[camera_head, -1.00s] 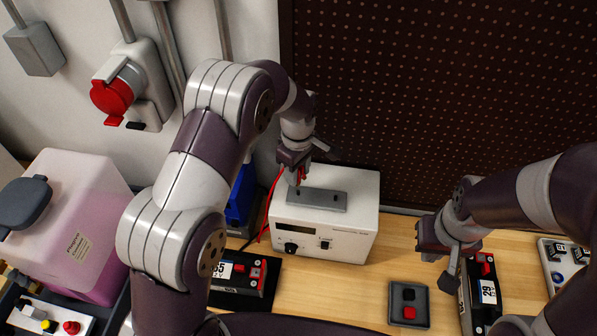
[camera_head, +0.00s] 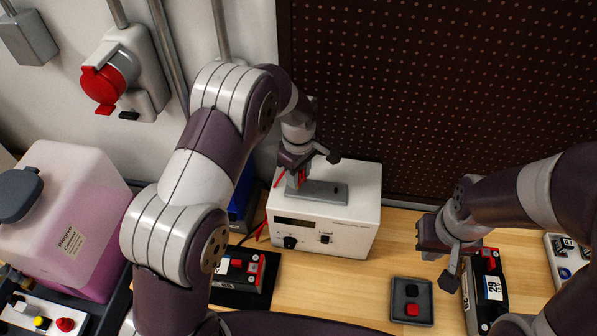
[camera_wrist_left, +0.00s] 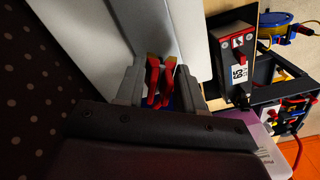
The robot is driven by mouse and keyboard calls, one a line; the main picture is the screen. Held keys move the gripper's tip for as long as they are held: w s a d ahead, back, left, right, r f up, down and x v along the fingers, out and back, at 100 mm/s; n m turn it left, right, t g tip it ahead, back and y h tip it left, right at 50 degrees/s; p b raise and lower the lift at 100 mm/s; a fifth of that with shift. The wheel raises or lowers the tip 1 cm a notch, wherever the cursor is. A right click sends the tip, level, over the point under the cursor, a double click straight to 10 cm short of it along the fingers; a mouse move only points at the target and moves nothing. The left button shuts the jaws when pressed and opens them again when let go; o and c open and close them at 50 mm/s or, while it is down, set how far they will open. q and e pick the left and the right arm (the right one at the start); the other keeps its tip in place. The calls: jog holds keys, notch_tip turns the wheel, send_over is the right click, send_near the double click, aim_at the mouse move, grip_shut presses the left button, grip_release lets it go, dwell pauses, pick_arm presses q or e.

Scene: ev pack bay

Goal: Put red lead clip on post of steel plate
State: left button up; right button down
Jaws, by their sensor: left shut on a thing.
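The red lead clip (camera_wrist_left: 153,80) is between the fingers of my left gripper (camera_wrist_left: 160,92), which is shut on it. In the head view my left gripper (camera_head: 297,184) is at the left end of the grey steel plate (camera_head: 325,193), just over it. The plate lies on top of a white box-shaped unit (camera_head: 345,225). The gripper covers the plate's left end, so I cannot tell whether the clip touches a post. My right gripper (camera_head: 433,251) hangs over the bench at the right, apart from the plate; its finger gap is unclear.
A red lead (camera_head: 262,231) runs down the unit's left side. Battery modules stand at left (camera_head: 240,268) and right (camera_head: 487,290). A pink-filled container (camera_head: 85,225) is far left. Perforated board (camera_head: 440,90) rises behind.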

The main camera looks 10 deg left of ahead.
pick_arm(q)
jog(key=shift+f+b, duration=0.5)
jog(key=shift+f, duration=0.4)
dwell(0.4)
jog(key=o, duration=1.1)
jog(key=shift+r+b, duration=0.35)
jog(key=shift+r, duration=0.1)
notch_tip(320, 180, up, 6)
jog(key=shift+r+b, duration=0.2)
jog(key=shift+b, duration=1)
notch_tip(320, 180, up, 6)
jog(key=p, duration=0.4)
jog(key=shift+f+p, duration=0.2)
jog(key=shift+p, duration=0.1)
jog(key=shift+f, duration=0.1)
